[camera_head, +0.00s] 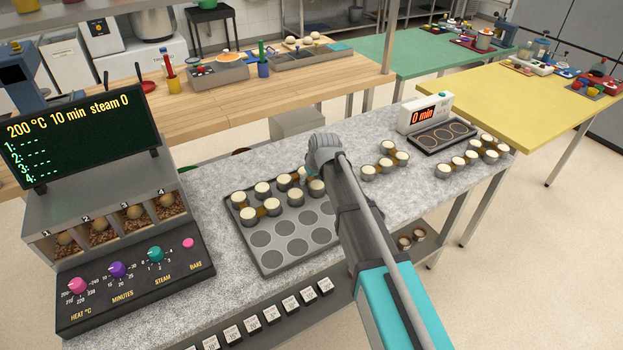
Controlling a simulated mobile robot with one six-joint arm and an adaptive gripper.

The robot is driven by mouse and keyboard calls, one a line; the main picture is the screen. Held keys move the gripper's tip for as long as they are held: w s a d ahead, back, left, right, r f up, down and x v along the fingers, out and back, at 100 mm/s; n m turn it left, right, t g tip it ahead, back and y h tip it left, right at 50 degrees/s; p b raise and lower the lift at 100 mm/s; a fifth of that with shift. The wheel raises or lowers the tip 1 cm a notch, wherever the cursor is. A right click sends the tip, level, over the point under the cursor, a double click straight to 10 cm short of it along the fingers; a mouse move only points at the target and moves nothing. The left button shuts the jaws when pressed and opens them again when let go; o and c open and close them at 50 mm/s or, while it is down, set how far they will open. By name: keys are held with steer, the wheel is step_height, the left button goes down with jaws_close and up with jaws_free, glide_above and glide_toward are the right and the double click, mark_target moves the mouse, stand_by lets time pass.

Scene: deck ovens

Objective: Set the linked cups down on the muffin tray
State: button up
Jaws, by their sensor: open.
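The grey muffin tray (278,243) lies on the speckled counter, its front wells empty. Several metal cups with pale tops, joined by brown links, stand over its rear and left wells, including a cup at the left front (249,215) and one at the right (317,187). My gripper (313,172) is over the tray's back right corner, close to the rearmost cups. It is open, but my arm and hand hide its fingertips, and I cannot tell whether it touches a cup. Another linked group (387,161) and a larger linked group (471,157) stand on the counter to the right.
A control console with a screen (80,130) and knobs stands left of the tray. A white timer box (425,113) and a small dark tray (416,138) are at the counter's back right. Labelled blocks (272,314) line the front edge. Bare counter lies between tray and right-hand cups.

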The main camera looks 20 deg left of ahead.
steer(key=p+v, duration=1)
steer(key=v, duration=0.2)
steer(key=shift+p, duration=0.4)
steer(key=shift+w, duration=0.1)
stand_by(0.8)
steer(key=s+d+m+g+h, duration=0.1)
steer(key=s+d+m, duration=0.2)
steer(key=d, duration=1)
steer(key=s+d+f+m+g+h, duration=0.1)
steer(key=s+d+m, duration=0.2)
steer(key=d, duration=1)
steer(key=s+d+m+g+h, duration=0.1)
steer(key=s+d+m, duration=0.3)
steer(key=s+d, duration=0.4)
steer(key=d, duration=0.6)
steer(key=shift+f+h, duration=0.15)
steer(key=shift+h, duration=0.15)
